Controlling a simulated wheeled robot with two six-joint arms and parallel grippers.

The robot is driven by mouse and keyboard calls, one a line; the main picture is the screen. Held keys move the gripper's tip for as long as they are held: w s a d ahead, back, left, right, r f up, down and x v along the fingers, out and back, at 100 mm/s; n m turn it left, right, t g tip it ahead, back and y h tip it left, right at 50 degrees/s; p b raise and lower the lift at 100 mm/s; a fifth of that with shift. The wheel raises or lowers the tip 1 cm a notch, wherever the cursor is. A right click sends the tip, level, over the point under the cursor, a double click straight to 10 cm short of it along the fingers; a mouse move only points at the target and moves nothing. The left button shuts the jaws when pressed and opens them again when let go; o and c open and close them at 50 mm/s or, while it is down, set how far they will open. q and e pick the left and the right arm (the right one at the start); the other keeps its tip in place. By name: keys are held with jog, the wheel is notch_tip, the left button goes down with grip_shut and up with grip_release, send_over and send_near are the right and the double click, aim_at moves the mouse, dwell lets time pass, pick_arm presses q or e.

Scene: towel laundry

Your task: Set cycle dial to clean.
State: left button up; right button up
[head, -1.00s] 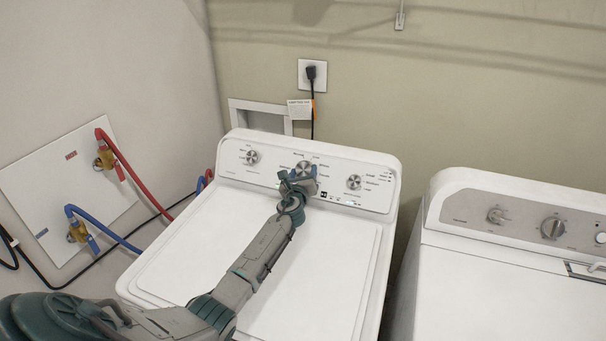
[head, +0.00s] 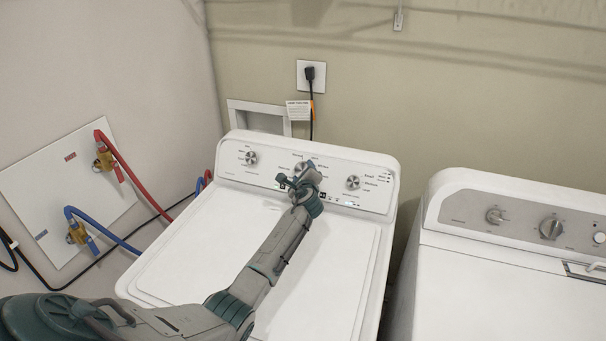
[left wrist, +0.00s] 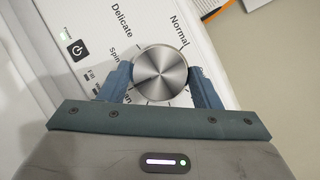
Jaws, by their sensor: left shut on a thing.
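The cycle dial (left wrist: 160,74) is a round brushed-metal knob on the white washer's control panel (head: 330,184). In the left wrist view it sits between the two blue fingers of my left gripper (left wrist: 160,82), which is shut on it. The labels Delicate, Normal and Spin show around it; another label by the left finger is partly covered. In the head view my left gripper (head: 300,178) is at the panel's middle dial (head: 301,167), partly hiding it. The dial's pointer is not clear. My right gripper is not in view.
The panel has a left knob (head: 251,158) and a right knob (head: 353,182), both clear of my gripper. A power button (left wrist: 78,50) is near the dial. A second machine (head: 500,280) stands to the right. Red (head: 125,160) and blue (head: 110,232) hoses run at the left wall.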

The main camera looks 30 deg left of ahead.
pick_arm(q)
jog(key=shift+n+g, duration=0.3)
jog(key=shift+n, duration=0.1)
jog(key=o, duration=1)
jog(key=b+v, duration=0.2)
jog(key=v, duration=0.8)
jog(key=shift+s+d+r, duration=0.1)
jog(key=shift+s+d, duration=0.1)
jog(key=shift+s, duration=0.15)
